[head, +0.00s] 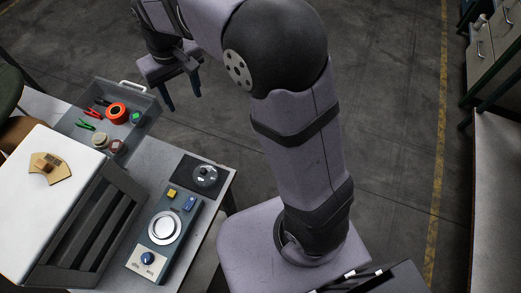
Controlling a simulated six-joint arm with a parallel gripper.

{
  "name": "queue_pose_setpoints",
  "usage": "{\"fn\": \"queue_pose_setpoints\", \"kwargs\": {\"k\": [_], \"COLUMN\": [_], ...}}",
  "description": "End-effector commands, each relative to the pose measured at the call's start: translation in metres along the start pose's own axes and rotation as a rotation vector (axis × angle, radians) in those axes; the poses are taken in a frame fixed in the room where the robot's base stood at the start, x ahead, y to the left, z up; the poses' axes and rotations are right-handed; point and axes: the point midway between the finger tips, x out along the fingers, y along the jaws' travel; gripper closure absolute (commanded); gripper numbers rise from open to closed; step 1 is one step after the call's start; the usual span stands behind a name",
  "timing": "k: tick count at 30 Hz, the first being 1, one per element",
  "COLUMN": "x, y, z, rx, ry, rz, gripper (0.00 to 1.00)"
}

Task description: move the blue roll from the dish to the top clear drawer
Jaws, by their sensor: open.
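My gripper (183,96) hangs at the top of the head view, above and right of an open drawer. Its two dark fingers point down, apart and empty. The open grey drawer (147,118), with a pale handle, holds several small items; whether it is the top clear drawer I cannot tell. A round silvery dish-like plate (165,228) sits on a blue-grey device, and no roll shows on it. A small blue piece (190,203) lies on the device beside the plate; I cannot tell if it is the blue roll.
The drawer holds an orange-red ring (116,113), a green piece (136,118) and other small items. A white-topped cabinet (45,215) with dark slats bears a tan fan-shaped piece (50,169). A yellow block (171,193) and dark box (204,175) stand near the plate.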

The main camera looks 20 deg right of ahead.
Motion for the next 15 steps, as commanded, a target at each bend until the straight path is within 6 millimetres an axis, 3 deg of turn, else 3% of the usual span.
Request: {"fn": "queue_pose_setpoints", "kwargs": {"k": [1, 6, 12, 15], "x": [0.006, 0.029, 0.052, 0.061], "y": [0.019, 0.06, 0.083, 0.086], "z": [0.022, 0.094, 0.171, 0.197], "rx": [0.031, 0.113, 0.189, 0.214], "ry": [-0.011, -0.042, -0.072, -0.081], "rz": [0.003, 0.008, 0.009, 0.009], "gripper": [0.5, 0.5, 0.5, 0.5]}}
